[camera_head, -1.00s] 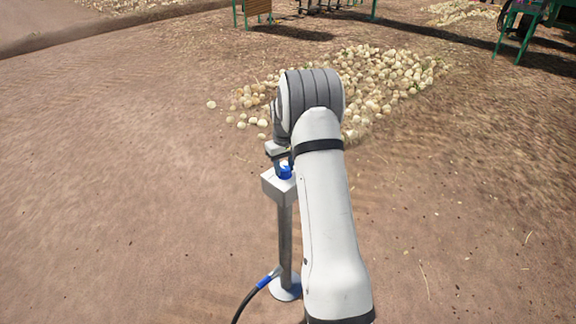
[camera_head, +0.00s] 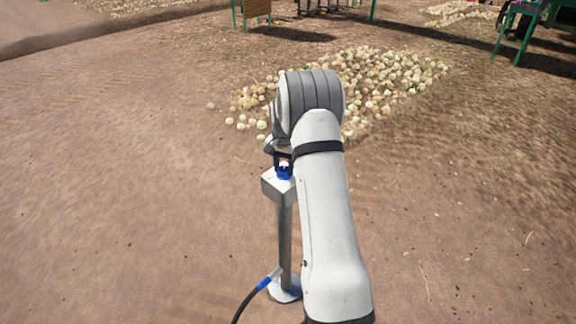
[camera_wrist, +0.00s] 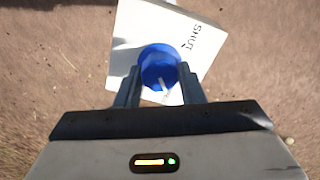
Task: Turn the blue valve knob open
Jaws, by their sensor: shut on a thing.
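The blue valve knob (camera_head: 284,173) sits on top of a white box on a grey metal post (camera_head: 285,235). In the wrist view, the round knob (camera_wrist: 158,64) has a white pointer mark on its side nearest my gripper body. The word SHUT is printed on the white box top (camera_wrist: 190,22), to the upper right of the knob. My gripper (camera_wrist: 158,75) is shut on the knob, with one dark finger on each side of it. In the head view, my gripper (camera_head: 284,162) is above the box and partly hidden by my arm.
A black hose (camera_head: 246,300) with a blue collar joins the post near its round base. A pile of onions (camera_head: 395,80) lies on the bare ground behind my arm. Green-legged stands (camera_head: 520,35) are at the back. The ground to the left is clear.

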